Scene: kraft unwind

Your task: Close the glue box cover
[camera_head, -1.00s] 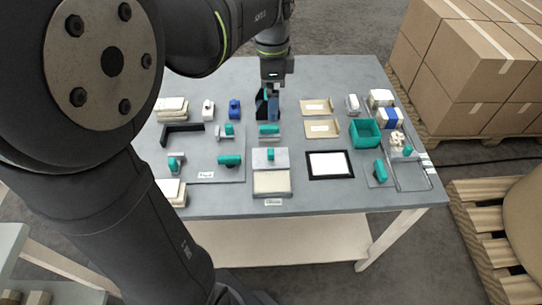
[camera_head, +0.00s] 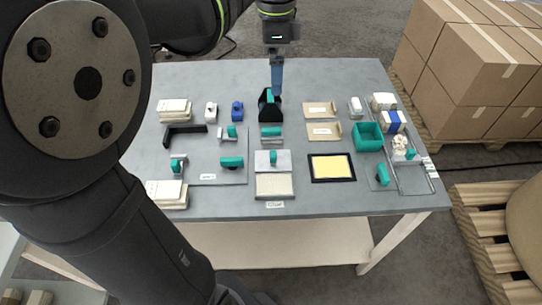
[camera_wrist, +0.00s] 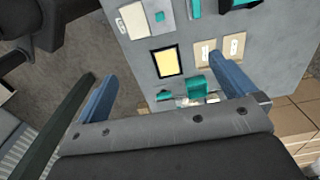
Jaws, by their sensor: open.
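A shallow box with a cream inside (camera_head: 274,186) lies near the front middle of the table. A light grey cover plate (camera_head: 262,163) with a teal knob lies just behind it, leaving the cream area uncovered. I take these for the glue box and its cover; the writing on the label is too small to read. Both also show at the top of the wrist view, the cream box (camera_wrist: 134,21) and the plate (camera_wrist: 157,25). My gripper (camera_head: 276,90) is open and empty, above the black stand at the table's back. Its spread fingers show in the wrist view (camera_wrist: 162,68).
A black stand (camera_head: 263,112) with a teal part is below my gripper. A black-framed yellow panel (camera_head: 332,167) lies right of the box. A teal bin (camera_head: 368,137), kraft pieces (camera_head: 320,109) and small teal-handled tools (camera_head: 231,162) surround it. Stacked cartons (camera_head: 470,65) stand beyond the table.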

